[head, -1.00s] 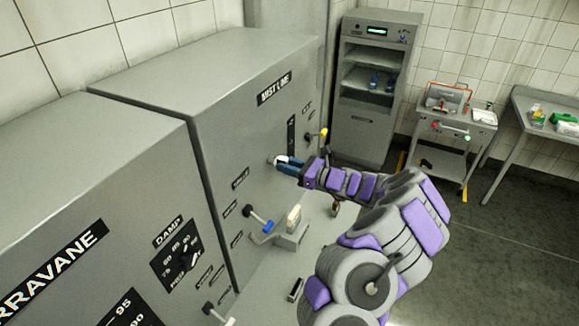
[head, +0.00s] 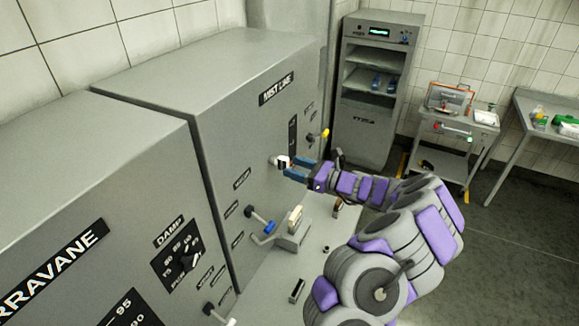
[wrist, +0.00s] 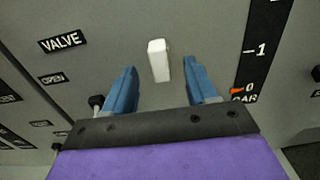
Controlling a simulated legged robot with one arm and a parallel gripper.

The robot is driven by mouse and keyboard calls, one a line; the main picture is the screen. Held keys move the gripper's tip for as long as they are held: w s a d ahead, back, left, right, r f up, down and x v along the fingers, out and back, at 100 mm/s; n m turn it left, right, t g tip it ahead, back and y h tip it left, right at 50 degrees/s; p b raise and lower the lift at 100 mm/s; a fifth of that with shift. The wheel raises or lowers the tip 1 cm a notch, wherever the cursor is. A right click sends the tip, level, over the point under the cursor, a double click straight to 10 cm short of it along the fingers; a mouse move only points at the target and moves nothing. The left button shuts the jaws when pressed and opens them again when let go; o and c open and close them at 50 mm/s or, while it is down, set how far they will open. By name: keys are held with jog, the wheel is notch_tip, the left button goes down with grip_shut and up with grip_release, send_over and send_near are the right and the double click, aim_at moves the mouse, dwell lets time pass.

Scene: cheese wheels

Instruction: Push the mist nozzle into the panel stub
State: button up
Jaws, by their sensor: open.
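The mist nozzle appears to be the small white piece (head: 283,161) sticking out from the front of the grey panel under the MIST LINE label. In the wrist view it is a white block (wrist: 159,60) standing out from the panel face. The panel stub cannot be told apart clearly; a small pale end (head: 273,160) shows at the panel beside the white piece. My gripper (head: 291,168) is open, its two blue fingers just to the right of the white piece. In the wrist view the fingers stand on either side of the nozzle's line, with gaps to both.
A yellow-tipped lever (head: 324,134) is up and right on the panel, and a blue-handled lever (head: 267,228) is below. A grey holder with a cream block (head: 294,217) stands on the ledge. A scale with a red pointer (wrist: 238,91) is right of the fingers.

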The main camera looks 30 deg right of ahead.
jog(key=b+v, duration=0.1)
jog(key=v, duration=1.3)
jog(key=shift+d, duration=0.3)
jog(key=shift+s+f, duration=0.1)
jog(key=shift+s, duration=0.05)
